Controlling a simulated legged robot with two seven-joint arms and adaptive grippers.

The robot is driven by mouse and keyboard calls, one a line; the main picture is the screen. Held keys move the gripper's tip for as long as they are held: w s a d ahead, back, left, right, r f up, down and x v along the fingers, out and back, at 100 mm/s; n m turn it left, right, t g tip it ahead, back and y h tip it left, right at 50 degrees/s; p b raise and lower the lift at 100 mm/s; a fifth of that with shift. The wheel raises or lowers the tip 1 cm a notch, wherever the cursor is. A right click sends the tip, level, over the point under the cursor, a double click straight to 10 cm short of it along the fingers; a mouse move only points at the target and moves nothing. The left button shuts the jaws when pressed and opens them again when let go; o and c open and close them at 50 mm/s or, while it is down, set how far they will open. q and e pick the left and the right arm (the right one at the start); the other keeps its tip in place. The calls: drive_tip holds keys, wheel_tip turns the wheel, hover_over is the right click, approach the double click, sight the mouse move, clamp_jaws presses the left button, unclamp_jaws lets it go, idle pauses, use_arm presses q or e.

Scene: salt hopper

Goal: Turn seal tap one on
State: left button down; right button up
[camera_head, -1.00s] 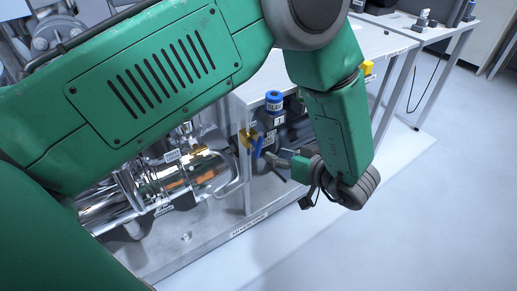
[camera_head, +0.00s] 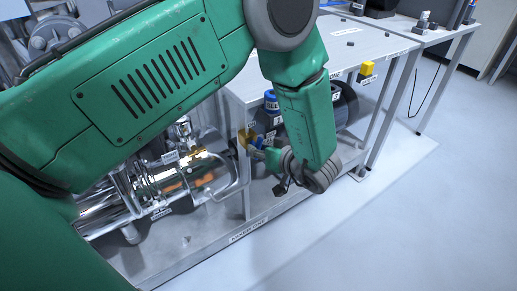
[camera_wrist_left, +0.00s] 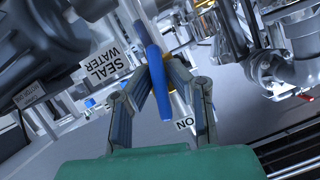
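The tap's blue lever (camera_wrist_left: 152,70) stands out in the left wrist view, with a "SEAL WATER" label (camera_wrist_left: 103,68) to its left and an "ON" label (camera_wrist_left: 186,124) below right. In the head view the blue lever (camera_head: 257,142) is a small piece beside a yellow fitting (camera_head: 246,138) at the bench's front corner. My left gripper (camera_wrist_left: 166,68) has its fingers on both sides of the lever, with the tips drawn in close against it. In the head view my left gripper (camera_head: 272,153) is partly hidden by its own wrist. My right gripper is not in view.
A blue-capped part (camera_head: 271,100) stands just above the tap. Shiny pipework (camera_head: 165,180) lies left of it, and a dark motor-like body (camera_head: 345,105) sits behind my forearm. Open floor (camera_head: 400,220) lies right.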

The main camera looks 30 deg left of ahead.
use_arm(q)
drive_tip(key=shift+d+r+n+t+p, duration=0.15)
drive_tip(key=shift+n+t+p, duration=0.35)
drive_tip(key=shift+p, duration=0.9)
drive_tip(key=shift+n+h+p, duration=0.3)
drive_tip(key=shift+n+p, duration=0.3)
drive_tip(key=shift+f, duration=0.2)
drive_tip(key=c, duration=1.6)
unclamp_jaws()
drive_tip(key=shift+c, duration=0.2)
drive_tip(key=shift+o, duration=0.2)
drive_tip(key=shift+d+r+t, duration=0.1)
drive_tip(key=shift+d+t, duration=0.05)
drive_tip(key=shift+t, duration=0.15)
drive_tip(key=v, duration=1.2)
